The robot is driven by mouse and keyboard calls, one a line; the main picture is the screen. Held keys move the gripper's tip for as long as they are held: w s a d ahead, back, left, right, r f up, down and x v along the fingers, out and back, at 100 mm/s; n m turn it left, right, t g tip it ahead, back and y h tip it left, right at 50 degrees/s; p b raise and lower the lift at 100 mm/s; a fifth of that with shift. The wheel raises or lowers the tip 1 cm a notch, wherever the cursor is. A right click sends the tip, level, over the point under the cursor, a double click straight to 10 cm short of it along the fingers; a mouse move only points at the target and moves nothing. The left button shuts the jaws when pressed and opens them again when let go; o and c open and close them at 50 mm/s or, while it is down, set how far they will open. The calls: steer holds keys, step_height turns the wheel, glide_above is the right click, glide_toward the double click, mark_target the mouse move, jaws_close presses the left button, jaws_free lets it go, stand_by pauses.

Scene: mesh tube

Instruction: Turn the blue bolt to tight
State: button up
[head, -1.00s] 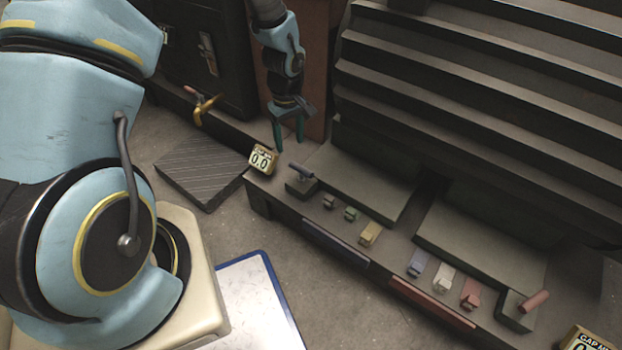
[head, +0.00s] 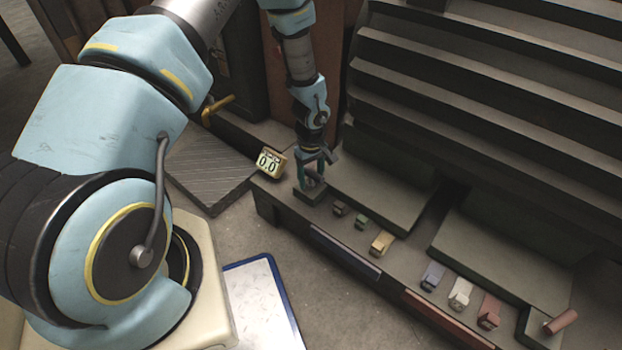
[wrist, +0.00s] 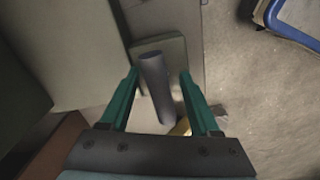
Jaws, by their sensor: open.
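The blue bolt (wrist: 155,75) is a dark blue-grey cylinder leaning out of a small grey block (wrist: 163,48) in the wrist view. In the head view the block (head: 308,195) sits at the left end of the bench, and the bolt is partly hidden by my gripper (head: 313,182). My gripper (wrist: 159,74) is open, with one green finger on each side of the bolt. Gaps show between the fingers and the bolt in the wrist view.
A gauge reading 0.0 (head: 269,162) stands left of the block. Several small coloured blocks, such as a yellow one (head: 381,243), line the bench front. A red bolt (head: 560,322) is at the right end. A ribbed panel (head: 480,110) rises behind.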

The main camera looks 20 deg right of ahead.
steer(key=shift+f, duration=0.1)
steer(key=shift+c, duration=0.3)
jaws_close()
stand_by(0.4)
